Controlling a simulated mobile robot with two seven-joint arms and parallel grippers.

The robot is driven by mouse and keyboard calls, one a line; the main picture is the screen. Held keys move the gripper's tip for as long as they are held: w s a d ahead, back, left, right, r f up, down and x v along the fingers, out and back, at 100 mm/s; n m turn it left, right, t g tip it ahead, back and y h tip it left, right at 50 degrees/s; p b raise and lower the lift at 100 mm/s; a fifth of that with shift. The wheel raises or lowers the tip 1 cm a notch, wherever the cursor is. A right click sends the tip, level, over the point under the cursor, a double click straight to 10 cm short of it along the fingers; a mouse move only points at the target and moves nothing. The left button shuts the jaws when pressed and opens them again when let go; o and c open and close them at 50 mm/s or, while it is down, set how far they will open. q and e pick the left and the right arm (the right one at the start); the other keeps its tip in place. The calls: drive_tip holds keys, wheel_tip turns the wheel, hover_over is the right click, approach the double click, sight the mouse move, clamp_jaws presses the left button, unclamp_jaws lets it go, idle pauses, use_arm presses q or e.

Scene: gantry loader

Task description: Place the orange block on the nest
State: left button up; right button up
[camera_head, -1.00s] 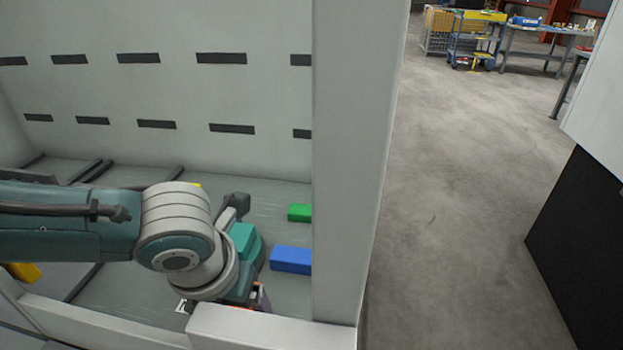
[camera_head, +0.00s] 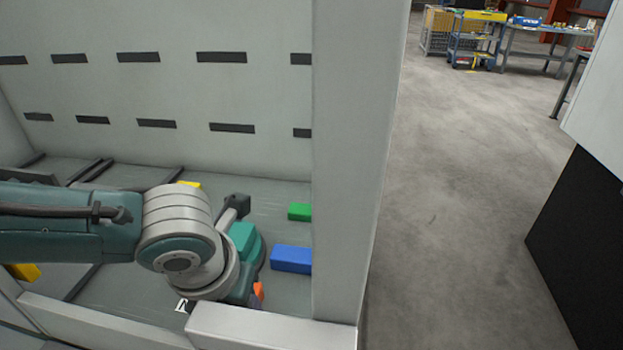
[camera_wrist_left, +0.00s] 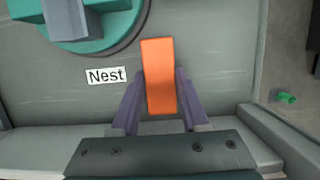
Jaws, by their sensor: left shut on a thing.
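The orange block (camera_wrist_left: 159,75) is held between the two fingers of my left gripper (camera_wrist_left: 160,90) in the left wrist view. Its long side points away from the palm. In the head view only a small part of the orange block (camera_head: 258,291) shows beside my wrist, above the front rail; the fingers are hidden there. A white "Nest" label (camera_wrist_left: 106,76) lies on the grey floor just left of the block. Part of the label (camera_head: 182,306) shows in the head view. I cannot make out the nest itself or whether the block touches the floor.
A blue block (camera_head: 291,260) and a green block (camera_head: 299,212) lie right of my wrist. A yellow block (camera_head: 190,184) lies behind it. A front rail (camera_head: 270,333) and a thick pillar (camera_head: 350,180) bound the enclosure. A teal round part (camera_wrist_left: 100,35) is near the label.

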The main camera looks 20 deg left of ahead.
use_arm(q)
clamp_jaws()
